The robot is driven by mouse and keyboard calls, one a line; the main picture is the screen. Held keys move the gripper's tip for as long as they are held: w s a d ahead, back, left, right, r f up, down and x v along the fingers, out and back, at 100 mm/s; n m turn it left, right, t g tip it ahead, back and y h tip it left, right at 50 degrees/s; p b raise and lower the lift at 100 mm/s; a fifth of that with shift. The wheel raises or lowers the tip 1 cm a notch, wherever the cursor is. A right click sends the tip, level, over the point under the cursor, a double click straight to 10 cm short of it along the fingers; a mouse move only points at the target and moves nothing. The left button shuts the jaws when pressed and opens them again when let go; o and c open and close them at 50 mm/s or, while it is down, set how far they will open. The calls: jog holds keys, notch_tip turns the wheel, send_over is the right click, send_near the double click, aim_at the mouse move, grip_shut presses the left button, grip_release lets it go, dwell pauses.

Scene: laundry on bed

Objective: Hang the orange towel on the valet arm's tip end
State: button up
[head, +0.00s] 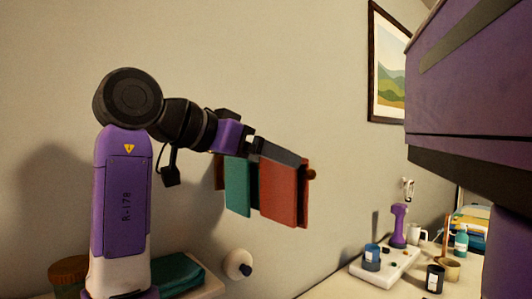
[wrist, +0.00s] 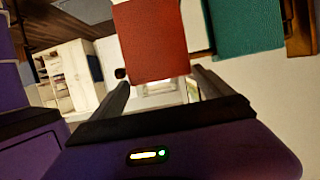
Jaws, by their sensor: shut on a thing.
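The orange towel (head: 279,192) hangs folded from my gripper (head: 284,154), which is shut on its upper part. In the wrist view the orange towel (wrist: 152,42) lies between the two fingers of my gripper (wrist: 160,86). The round wooden tip of the valet arm (head: 311,174) shows just beyond the towel's right edge; in the wrist view the tip (wrist: 120,73) is left of the towel. The rod itself is hidden behind the towels, so I cannot tell whether the orange towel rests on it. A teal towel (head: 237,186) hangs directly beside it, inward from the tip.
A counter at the right holds a white tray (head: 385,264), a purple device (head: 399,226) and several cups and bottles. A folded teal cloth (head: 176,272) lies at lower left. A framed picture (head: 388,68) hangs on the wall.

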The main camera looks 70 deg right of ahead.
jog(key=shift+f, duration=0.3)
jog(key=o, duration=1.7)
jog(key=shift+o, duration=0.2)
jog(key=b+v, duration=0.1)
jog(key=v, duration=0.6)
jog(key=shift+w+a, duration=0.15)
jog(key=shift+a, duration=0.2)
jog(key=shift+r, duration=0.1)
